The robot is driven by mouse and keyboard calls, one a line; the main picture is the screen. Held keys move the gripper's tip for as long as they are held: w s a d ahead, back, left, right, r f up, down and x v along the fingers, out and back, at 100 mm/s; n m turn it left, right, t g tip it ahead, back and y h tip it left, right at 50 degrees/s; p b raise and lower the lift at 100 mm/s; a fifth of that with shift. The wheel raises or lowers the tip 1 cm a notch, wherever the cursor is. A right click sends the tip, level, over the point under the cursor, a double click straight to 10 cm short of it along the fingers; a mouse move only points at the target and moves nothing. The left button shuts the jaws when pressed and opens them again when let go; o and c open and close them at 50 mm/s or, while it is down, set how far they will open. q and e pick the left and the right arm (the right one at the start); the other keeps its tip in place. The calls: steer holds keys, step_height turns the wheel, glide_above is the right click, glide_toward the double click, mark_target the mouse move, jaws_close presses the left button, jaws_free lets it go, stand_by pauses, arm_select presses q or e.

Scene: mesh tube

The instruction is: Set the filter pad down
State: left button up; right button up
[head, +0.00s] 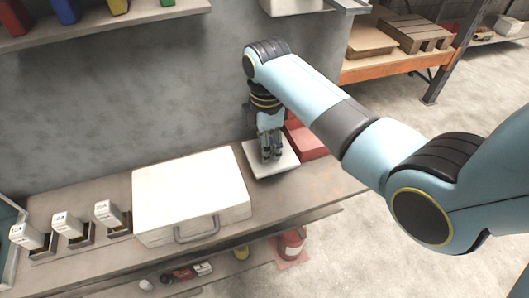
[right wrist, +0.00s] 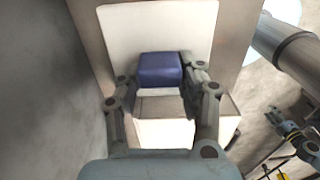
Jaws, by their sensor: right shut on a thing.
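A dark blue block, which appears to be the filter pad (right wrist: 160,69), sits between the fingertips of my right gripper (right wrist: 158,82) in the right wrist view. The gripper is shut on it. A white square plate (right wrist: 118,22) with rounded corners lies behind the pad in that view. In the head view my right gripper (head: 270,156) points down over the white plate (head: 259,168) on the bench; the pad is hidden there by the fingers. I cannot tell whether the pad touches the plate. My left gripper does not show in the head view.
A white case (head: 190,192) with a handle stands left of the plate. A red container (head: 308,140) is close behind it to the right. Several small holders with white-topped pieces (head: 70,228) stand at the left. The bench front (head: 300,193) is clear.

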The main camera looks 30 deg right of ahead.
steer(key=shift+w+a+f, duration=0.15)
steer(key=shift+w+f, duration=0.3)
steer(key=shift+w, duration=0.1)
steer(key=shift+f, duration=1.9)
steer(key=shift+f, duration=0.2)
steer(key=o, duration=1.1)
steer(key=shift+o, duration=0.2)
steer(key=shift+r, duration=0.1)
